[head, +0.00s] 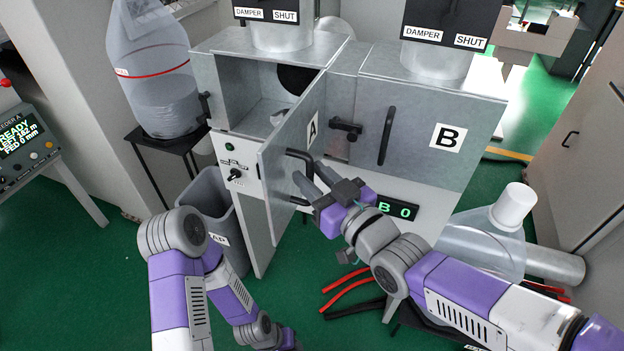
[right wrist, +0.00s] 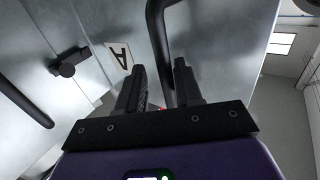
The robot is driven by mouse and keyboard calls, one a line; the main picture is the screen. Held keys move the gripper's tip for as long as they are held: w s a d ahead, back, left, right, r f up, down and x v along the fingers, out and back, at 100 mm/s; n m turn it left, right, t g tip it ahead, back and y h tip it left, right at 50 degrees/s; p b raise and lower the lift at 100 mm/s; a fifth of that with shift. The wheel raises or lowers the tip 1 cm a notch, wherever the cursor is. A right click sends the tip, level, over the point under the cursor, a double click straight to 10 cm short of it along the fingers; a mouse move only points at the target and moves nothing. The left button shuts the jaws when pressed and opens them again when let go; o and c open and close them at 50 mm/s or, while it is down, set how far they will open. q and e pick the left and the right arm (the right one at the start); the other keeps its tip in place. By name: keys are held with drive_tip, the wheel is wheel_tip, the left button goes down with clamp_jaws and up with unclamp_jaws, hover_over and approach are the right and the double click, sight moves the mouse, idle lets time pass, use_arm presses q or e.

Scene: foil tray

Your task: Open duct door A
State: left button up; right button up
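Duct door A (head: 291,160) is a grey metal panel with an "A" label, hinged on its right side and standing swung out from its box. The open compartment (head: 250,95) shows behind it. Its black bar handle (head: 300,153) is on the door's outer face. My right gripper (head: 306,180) is at this handle. In the right wrist view, the handle (right wrist: 157,35) runs between the two separated fingers (right wrist: 160,85), with a gap visible; firm contact cannot be told. My left arm bends down at lower left; its gripper is outside the view.
Door B (head: 440,125), with its own handle (head: 386,135), is shut on the right. A grey bin (head: 208,192) stands below the box's left side. A clear bag (head: 155,75) stands on a black stand at left. A clear hood (head: 480,243) and red and black cables lie at lower right.

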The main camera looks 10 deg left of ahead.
idle(0.4)
drive_tip(key=p+v, duration=0.2)
drive_tip(key=v, duration=0.5)
drive_tip(key=shift+s+d, duration=0.15)
drive_tip(key=shift+s, duration=0.1)
drive_tip(key=shift+w, duration=0.1)
drive_tip(key=w+d+f+m+g+h+p, duration=0.2)
drive_tip(key=w+d+f+m+g+h, duration=0.1)
drive_tip(key=f, duration=1)
drive_tip(key=w+d+f+m+g+h+p, duration=0.2)
drive_tip(key=d+f+m+g+h, duration=0.15)
drive_tip(key=f, duration=0.85)
drive_tip(key=s+d+f+m+g+p, duration=0.1)
drive_tip(key=s+f+m+g, duration=0.1)
drive_tip(key=s+f, duration=0.5)
drive_tip(key=s+d+f+m+g+h+p, duration=0.1)
drive_tip(key=s+f+m+g+p, duration=0.1)
drive_tip(key=s+f+g, duration=0.2)
drive_tip(key=s+f, duration=0.3)
drive_tip(key=f, duration=0.5)
drive_tip(key=shift+s+d, duration=0.3)
drive_tip(key=shift+d, duration=0.05)
